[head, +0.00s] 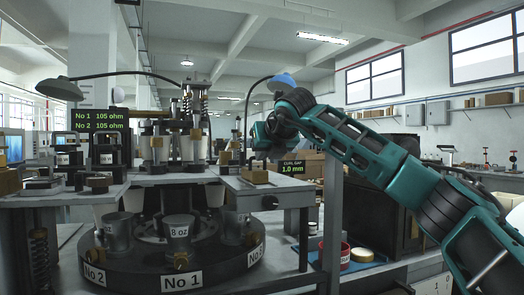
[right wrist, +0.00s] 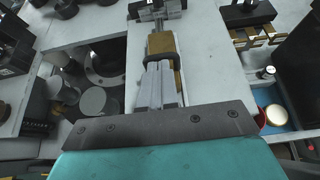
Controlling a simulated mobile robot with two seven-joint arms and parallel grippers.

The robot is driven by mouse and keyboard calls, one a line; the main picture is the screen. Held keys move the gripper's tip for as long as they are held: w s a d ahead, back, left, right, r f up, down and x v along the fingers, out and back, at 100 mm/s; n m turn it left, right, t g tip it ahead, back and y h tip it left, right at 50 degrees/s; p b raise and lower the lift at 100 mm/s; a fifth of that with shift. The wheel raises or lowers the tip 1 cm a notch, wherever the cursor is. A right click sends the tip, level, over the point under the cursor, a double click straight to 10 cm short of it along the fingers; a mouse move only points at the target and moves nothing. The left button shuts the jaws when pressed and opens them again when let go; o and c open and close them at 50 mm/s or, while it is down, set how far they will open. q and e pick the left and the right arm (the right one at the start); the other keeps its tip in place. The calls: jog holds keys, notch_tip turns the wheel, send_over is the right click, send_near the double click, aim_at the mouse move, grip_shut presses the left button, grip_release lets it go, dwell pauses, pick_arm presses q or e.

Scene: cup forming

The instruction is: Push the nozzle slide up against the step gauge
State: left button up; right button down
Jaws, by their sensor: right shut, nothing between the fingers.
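A brass-coloured block, which looks like the nozzle slide (right wrist: 161,43), lies on the grey bench plate in the right wrist view. In the head view a brass block (head: 254,177) shows at the right of the machine. A grey metal piece (right wrist: 157,11), perhaps the step gauge, sits beyond the slide at the top of the wrist view; I cannot tell the gap between them. My right gripper (right wrist: 158,68) is shut and empty, its fingers over the near part of the slide, beside a dark bracket. Contact is unclear. My left gripper is out of view.
A display reading 1.0 mm (head: 292,168) stands right of the slide. The round turret (head: 215,278) with metal cups is below left. The plate right of my fingers is clear.

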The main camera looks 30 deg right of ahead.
aim_at(258, 170)
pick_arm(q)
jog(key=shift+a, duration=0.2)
pick_arm(e)
jog(key=shift+w+d+f, duration=0.1)
jog(key=shift+w+d, duration=0.05)
jog(key=shift+w, duration=0.25)
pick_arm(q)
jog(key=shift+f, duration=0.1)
pick_arm(e)
jog(key=shift+w+p, duration=0.35)
jog(key=shift+p, duration=0.1)
jog(key=shift+w+d+p, duration=0.25)
jog(key=shift+w+p, duration=0.5)
jog(key=shift+w, duration=0.15)
jog(key=shift+w+d, duration=0.1)
jog(key=shift+w, duration=0.15)
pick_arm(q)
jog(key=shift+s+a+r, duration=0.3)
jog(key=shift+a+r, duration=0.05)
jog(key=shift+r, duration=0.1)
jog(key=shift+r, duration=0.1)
